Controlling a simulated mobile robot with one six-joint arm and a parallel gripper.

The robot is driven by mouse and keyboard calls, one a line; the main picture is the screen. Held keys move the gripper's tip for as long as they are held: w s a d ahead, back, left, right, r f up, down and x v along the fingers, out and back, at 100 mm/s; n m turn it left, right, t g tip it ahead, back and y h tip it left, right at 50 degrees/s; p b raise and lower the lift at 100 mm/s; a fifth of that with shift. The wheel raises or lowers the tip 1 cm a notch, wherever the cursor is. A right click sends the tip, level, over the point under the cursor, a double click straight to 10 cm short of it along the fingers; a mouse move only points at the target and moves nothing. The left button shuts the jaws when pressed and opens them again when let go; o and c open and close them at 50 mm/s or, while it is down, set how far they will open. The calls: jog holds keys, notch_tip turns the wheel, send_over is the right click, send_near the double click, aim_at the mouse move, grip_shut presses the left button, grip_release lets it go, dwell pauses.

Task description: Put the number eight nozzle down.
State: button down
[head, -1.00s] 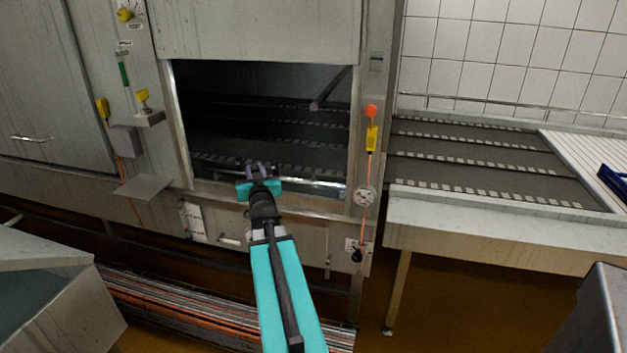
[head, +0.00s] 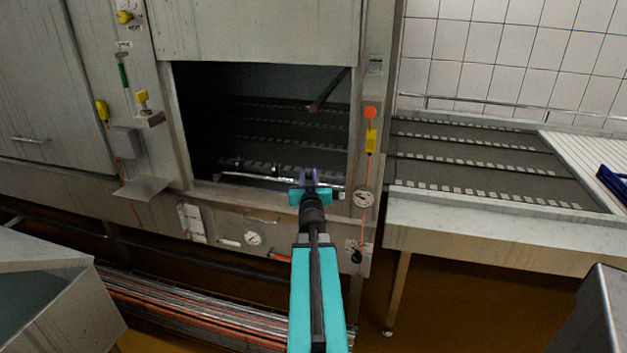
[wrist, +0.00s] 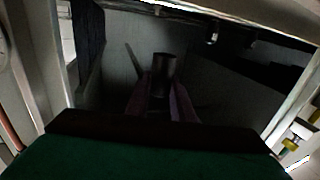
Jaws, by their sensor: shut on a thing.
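My gripper (head: 309,176) is at the opening of the steel washing machine, near its lower right corner. In the wrist view its two purple fingers (wrist: 161,104) are shut on a short dark cylinder, the nozzle (wrist: 164,66). The nozzle points away from my wrist into the dark inside. No number can be read on it. In the head view the nozzle cannot be made out between the fingertips.
A bright spray pipe (head: 262,180) runs along the lower front of the opening. A rod (head: 328,90) hangs at the upper right inside. The opening's right post (head: 362,150) is close to my gripper. A conveyor (head: 480,165) leads off to the right.

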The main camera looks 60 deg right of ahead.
jog(key=shift+w+d, duration=0.1)
jog(key=shift+s+d+f+p+x, duration=0.25)
jog(key=shift+p+x, duration=0.15)
jog(key=shift+x, duration=2.05)
jog(key=shift+s+d+f+p+x, duration=0.15)
jog(key=shift+s+f+p+x, duration=0.2)
jog(key=shift+x, duration=2.1)
jog(key=shift+s+d+f+p+x, duration=0.2)
jog(key=shift+p+x, duration=0.25)
jog(key=shift+x, duration=2.05)
jog(key=shift+w+d, duration=0.25)
jog(key=shift+d, duration=0.2)
jog(key=shift+s+a+f, duration=0.1)
jog(key=shift+a+f, duration=0.05)
jog(key=shift+f, duration=1.6)
jog(key=shift+f+b, duration=0.3)
jog(key=shift+b, duration=0.1)
jog(key=c, duration=1.5)
grip_release()
jog(key=shift+c, duration=0.2)
jog(key=shift+r, duration=0.2)
